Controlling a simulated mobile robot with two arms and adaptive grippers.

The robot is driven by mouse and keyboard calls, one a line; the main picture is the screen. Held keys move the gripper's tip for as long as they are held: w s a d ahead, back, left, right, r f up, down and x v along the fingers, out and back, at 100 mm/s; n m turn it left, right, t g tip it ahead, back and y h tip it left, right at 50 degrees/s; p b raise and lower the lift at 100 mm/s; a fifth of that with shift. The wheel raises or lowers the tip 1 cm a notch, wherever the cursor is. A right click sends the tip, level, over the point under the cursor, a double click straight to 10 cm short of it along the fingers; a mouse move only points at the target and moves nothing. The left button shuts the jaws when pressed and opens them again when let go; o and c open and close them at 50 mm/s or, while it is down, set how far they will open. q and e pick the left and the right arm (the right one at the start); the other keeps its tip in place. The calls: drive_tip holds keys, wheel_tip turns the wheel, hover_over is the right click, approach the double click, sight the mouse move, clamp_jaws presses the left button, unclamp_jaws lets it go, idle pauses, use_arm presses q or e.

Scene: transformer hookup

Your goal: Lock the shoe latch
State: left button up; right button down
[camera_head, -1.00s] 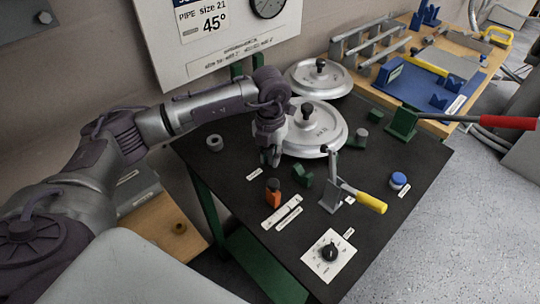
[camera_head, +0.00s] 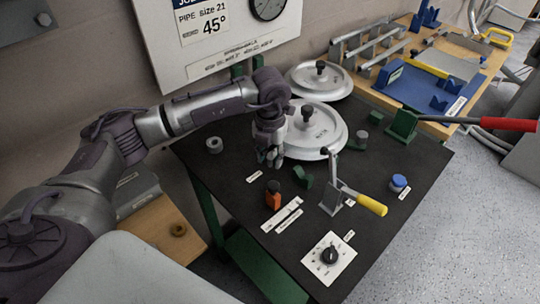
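My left gripper (camera_head: 270,158) hangs fingers-down over the black table, at the left edge of the front silver round shoe (camera_head: 314,130). Its fingers are small and dark here, so I cannot tell if they are open or shut, and I see nothing held in them. Which part is the shoe latch is not clear. An upright orange piece with a dark top (camera_head: 272,196) stands in front of the gripper, apart from it. A small green block (camera_head: 303,177) sits to its right. A metal lever clamp with a yellow handle (camera_head: 371,205) stands further right. My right gripper is not in view.
A second round shoe (camera_head: 319,78) lies behind the first. A blue-capped knob (camera_head: 399,181) is at the right and a dial on a white plate (camera_head: 330,256) at the front. A green bracket with a red-handled bar (camera_head: 508,123) sits at the right edge. A wooden bench (camera_head: 478,80) stands behind.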

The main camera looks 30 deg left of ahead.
use_arm(q)
wheel_tip(320, 180, up, 12)
drive_tip(key=shift+f, duration=0.1)
idle(0.7)
